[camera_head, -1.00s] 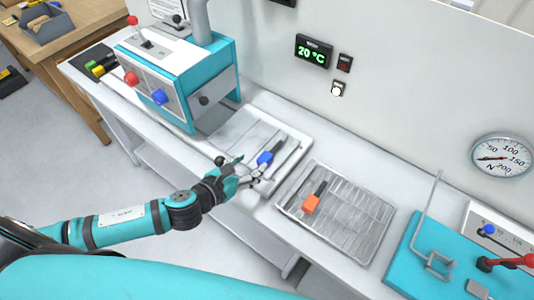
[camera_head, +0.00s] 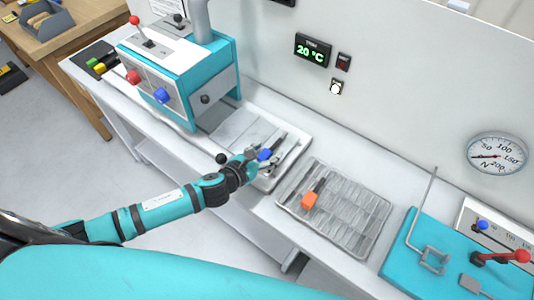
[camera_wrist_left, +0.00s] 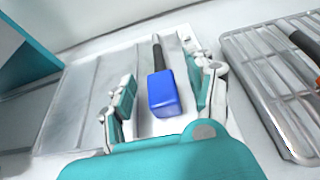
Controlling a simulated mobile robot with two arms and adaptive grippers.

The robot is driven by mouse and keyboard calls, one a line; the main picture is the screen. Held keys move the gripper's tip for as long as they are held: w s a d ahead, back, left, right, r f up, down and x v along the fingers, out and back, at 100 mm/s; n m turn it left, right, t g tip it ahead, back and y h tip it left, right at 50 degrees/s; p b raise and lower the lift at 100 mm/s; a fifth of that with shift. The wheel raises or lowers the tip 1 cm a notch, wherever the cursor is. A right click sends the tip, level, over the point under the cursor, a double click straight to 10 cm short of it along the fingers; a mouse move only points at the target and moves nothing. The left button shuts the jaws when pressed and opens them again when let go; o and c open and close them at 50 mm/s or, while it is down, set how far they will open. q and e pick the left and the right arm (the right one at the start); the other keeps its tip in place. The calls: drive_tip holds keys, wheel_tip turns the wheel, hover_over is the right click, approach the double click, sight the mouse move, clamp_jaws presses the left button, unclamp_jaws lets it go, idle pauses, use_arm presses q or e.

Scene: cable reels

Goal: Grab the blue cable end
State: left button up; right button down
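The blue cable end (camera_head: 265,154) is a blue block with a dark shaft, lying in the white tray (camera_head: 293,158). In the left wrist view the blue cable end (camera_wrist_left: 163,92) lies between the two open fingers of my left gripper (camera_wrist_left: 163,98), with its dark shaft pointing away. Gaps show on both sides of the block, and the fingers do not appear to touch it. In the head view my left gripper (camera_head: 262,160) is at the tray, partly covering the blue block. My right gripper is not in view.
A wire rack (camera_head: 348,222) with an orange-ended cable (camera_head: 310,200) stands to the right of the tray. A teal machine (camera_head: 180,80) with levers and knobs stands to the left. A teal board with a bent rod (camera_head: 415,245) is at far right.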

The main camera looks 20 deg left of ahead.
use_arm(q)
drive_tip(key=c, duration=1.1)
clamp_jaws()
drive_tip(key=shift+r, duration=0.1)
